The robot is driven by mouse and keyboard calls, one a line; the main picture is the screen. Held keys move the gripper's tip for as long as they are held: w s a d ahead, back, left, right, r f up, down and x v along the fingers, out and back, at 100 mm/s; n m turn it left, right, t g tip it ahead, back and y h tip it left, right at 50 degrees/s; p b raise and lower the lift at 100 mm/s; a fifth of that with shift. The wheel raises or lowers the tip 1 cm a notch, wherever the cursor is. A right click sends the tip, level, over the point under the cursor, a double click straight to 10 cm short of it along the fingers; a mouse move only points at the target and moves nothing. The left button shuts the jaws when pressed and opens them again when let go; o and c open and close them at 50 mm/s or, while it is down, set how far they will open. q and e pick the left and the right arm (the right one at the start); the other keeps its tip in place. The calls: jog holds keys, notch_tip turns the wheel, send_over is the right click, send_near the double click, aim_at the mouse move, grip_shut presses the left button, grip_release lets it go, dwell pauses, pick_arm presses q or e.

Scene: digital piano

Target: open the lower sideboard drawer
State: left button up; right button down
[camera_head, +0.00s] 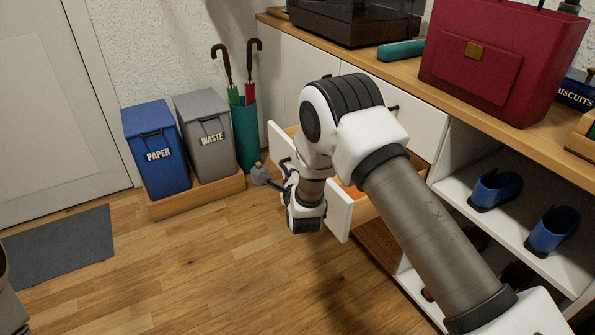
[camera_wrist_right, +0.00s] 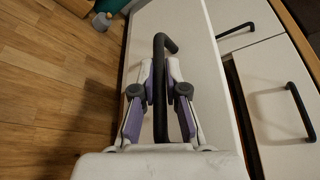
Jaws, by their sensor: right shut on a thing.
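The lower sideboard drawer stands pulled out, with its white front (camera_head: 338,212) well clear of the cabinet. Part of its wooden inside and something orange show behind my right arm. In the right wrist view the drawer front (camera_wrist_right: 185,25) carries a black bar handle (camera_wrist_right: 160,60). My right gripper (camera_wrist_right: 160,90) is shut on this handle, its two fingers on either side of the bar. In the head view the right gripper (camera_head: 284,178) is at the outer face of the drawer front, partly hidden by my wrist. My left gripper is not in view.
The wooden floor (camera_head: 220,270) before the drawer is clear. Blue and grey bins (camera_head: 155,150) and a green umbrella stand (camera_head: 245,135) stand at left. Open shelves (camera_head: 470,195) with blue shoes are at right. A red bag (camera_head: 500,60) stands on the sideboard top.

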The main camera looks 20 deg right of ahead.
jog(key=shift+s+a, duration=0.1)
jog(key=shift+a, duration=0.45)
jog(key=c, duration=1.5)
grip_release()
jog(key=v, duration=1.2)
